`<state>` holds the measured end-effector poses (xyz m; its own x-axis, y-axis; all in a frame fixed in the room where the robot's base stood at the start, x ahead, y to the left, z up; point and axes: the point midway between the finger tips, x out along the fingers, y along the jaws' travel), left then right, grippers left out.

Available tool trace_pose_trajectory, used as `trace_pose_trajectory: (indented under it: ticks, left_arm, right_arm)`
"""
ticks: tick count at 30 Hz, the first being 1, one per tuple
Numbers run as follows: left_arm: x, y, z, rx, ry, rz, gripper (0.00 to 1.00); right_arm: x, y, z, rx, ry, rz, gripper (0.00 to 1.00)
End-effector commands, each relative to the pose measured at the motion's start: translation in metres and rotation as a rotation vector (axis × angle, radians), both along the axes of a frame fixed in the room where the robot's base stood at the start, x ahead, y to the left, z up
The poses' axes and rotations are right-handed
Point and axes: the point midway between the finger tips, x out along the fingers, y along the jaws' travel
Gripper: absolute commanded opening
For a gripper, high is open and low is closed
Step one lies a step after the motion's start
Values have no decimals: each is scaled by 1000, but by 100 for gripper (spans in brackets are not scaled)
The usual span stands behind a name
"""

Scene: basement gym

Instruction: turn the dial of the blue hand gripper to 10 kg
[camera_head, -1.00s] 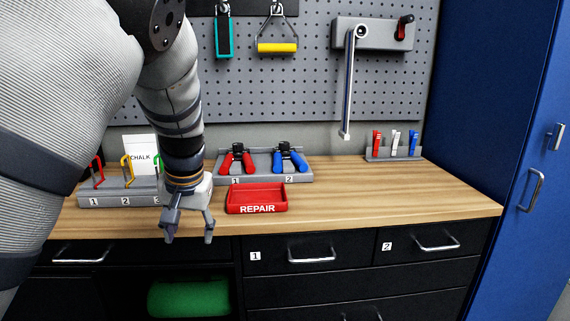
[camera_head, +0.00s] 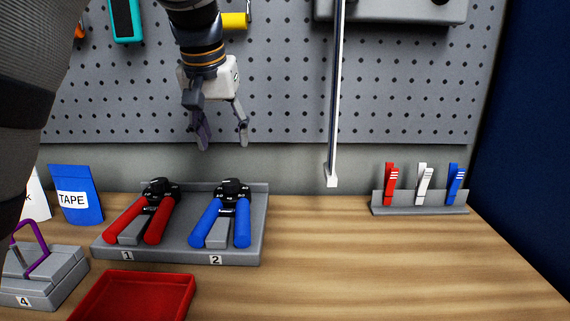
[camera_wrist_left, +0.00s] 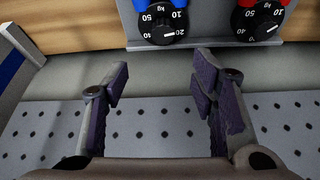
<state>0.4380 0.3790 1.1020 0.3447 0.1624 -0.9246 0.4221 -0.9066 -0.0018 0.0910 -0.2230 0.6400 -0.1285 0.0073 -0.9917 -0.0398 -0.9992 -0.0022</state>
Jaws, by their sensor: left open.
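The blue hand gripper (camera_head: 221,223) lies in place 2 of a grey holder (camera_head: 258,215), its handles toward me and its black dial (camera_head: 234,187) at the far end. In the left wrist view the dial (camera_wrist_left: 162,24) shows at the top with kg, 10, 20, 40 and 50 readable and a short white mark; I cannot tell which number is set. My left gripper (camera_head: 223,141) is open and empty, fingers pointing down, above the dial and apart from it. In the left wrist view its fingertips (camera_wrist_left: 162,74) frame the space below the dial. My right gripper is not in view.
A red hand gripper (camera_head: 143,224) lies beside the blue one in place 1. A pegboard wall (camera_head: 290,105) stands behind. A red tray (camera_head: 135,297) is in front, and a clip rack (camera_head: 420,210) is at right. The bench (camera_head: 370,265) between is clear.

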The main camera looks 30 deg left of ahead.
Motion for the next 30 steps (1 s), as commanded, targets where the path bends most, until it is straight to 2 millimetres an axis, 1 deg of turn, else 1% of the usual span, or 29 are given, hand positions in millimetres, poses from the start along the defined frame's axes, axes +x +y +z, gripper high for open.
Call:
trace_pose_trajectory:
  ticks: [2,9,12,15,18,25,26,27,29,30]
  left_arm:
    - [3,2,-13,-1,6,1,52]
    - [24,12,-71,-2,7,2,52]
    - [31,15,-90,0,7,1,52]
    - [36,18,-101,0,3,0,52]
    - [39,19,-107,0,1,0,52]
    - [40,19,-109,0,1,0,52]
    - [40,19,-108,0,1,0,50]
    - [40,19,-108,0,1,0,41]
    - [40,19,-109,0,1,0,27]
    - [40,19,-109,0,1,0,18]
  right_arm:
    - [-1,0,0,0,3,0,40]
    - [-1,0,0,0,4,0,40]
    - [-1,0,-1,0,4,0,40]
    - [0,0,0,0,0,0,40]
    - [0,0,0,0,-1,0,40]
    - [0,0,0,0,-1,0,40]
    - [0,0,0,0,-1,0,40]
    - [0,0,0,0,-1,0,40]
    - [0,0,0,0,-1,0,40]
    - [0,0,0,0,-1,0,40]
